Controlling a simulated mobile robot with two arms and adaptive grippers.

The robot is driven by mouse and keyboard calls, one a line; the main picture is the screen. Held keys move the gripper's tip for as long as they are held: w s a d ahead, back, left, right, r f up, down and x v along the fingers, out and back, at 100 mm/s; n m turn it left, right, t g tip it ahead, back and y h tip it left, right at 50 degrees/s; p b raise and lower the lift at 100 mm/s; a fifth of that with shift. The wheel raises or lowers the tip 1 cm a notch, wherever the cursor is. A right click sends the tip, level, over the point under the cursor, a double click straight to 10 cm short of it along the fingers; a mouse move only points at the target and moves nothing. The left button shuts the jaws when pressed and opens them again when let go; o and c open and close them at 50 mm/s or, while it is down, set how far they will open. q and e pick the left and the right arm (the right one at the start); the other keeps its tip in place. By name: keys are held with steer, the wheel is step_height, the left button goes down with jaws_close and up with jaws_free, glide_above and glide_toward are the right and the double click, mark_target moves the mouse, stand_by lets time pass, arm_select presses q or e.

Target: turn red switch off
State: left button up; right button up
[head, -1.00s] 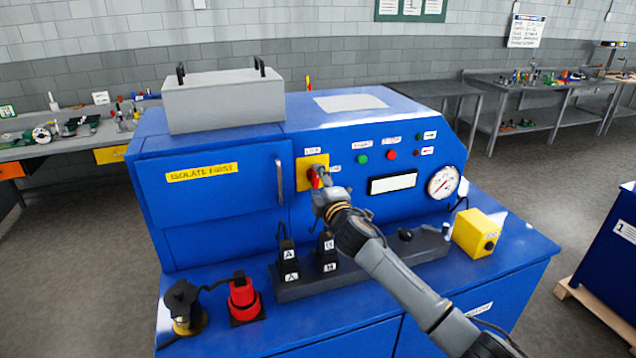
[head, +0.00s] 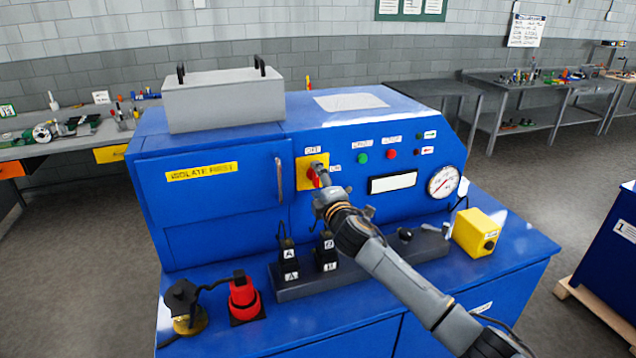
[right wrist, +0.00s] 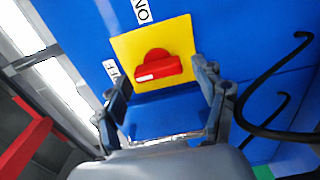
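The red switch (right wrist: 155,67) sits on a yellow plate (right wrist: 186,34) on the blue machine front. In the right wrist view its handle lies nearly crosswise, its white-marked end towards the OFF label (right wrist: 111,70) at left; the ON label (right wrist: 142,11) is at the top. In the head view the red switch (head: 314,179) is partly hidden by my right gripper (head: 320,174). My right gripper (right wrist: 165,88) is open, its fingers apart on either side of the handle with gaps showing. Contact cannot be told. My left gripper is not in view.
Green and red buttons, a display and a gauge (head: 443,182) sit right of the switch. Black plugs stand on a dark strip (head: 350,276) below, with a red plug (head: 243,296) at left and a yellow box (head: 479,233) at right. A cabinet handle (head: 279,182) is just left of the plate.

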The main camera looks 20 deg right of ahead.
steer(key=shift+s, duration=0.1)
steer(key=s, duration=1.2)
steer(key=shift+d, duration=0.2)
steer(key=shift+w, duration=0.1)
